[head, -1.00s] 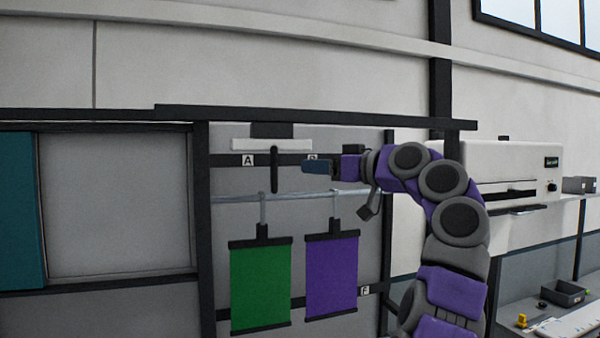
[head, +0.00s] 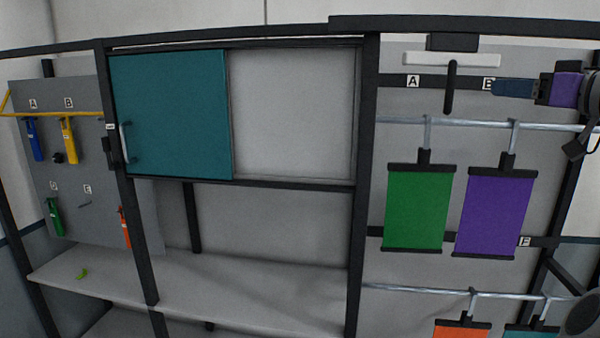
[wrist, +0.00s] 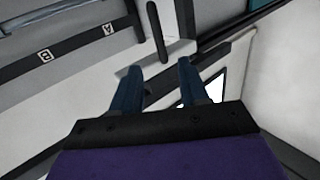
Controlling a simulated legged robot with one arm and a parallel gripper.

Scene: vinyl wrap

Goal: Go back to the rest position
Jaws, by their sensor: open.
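My gripper (head: 512,88) is at the right of the head view, in front of the panel near the label B. It is empty. In the wrist view my gripper (wrist: 158,80) shows two blue fingers standing apart with nothing between them. A dark vertical handle (head: 449,87) hangs from a white bar (head: 452,59) to the left of the gripper. The handle also shows in the wrist view (wrist: 158,30), beyond the fingertips and apart from them.
A green sheet (head: 416,209) and a purple sheet (head: 492,212) hang from a rail below my gripper. A teal sliding door (head: 172,115) covers the left of a cabinet. Tools hang on a pegboard (head: 85,190) at far left. The shelf (head: 230,290) is mostly clear.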

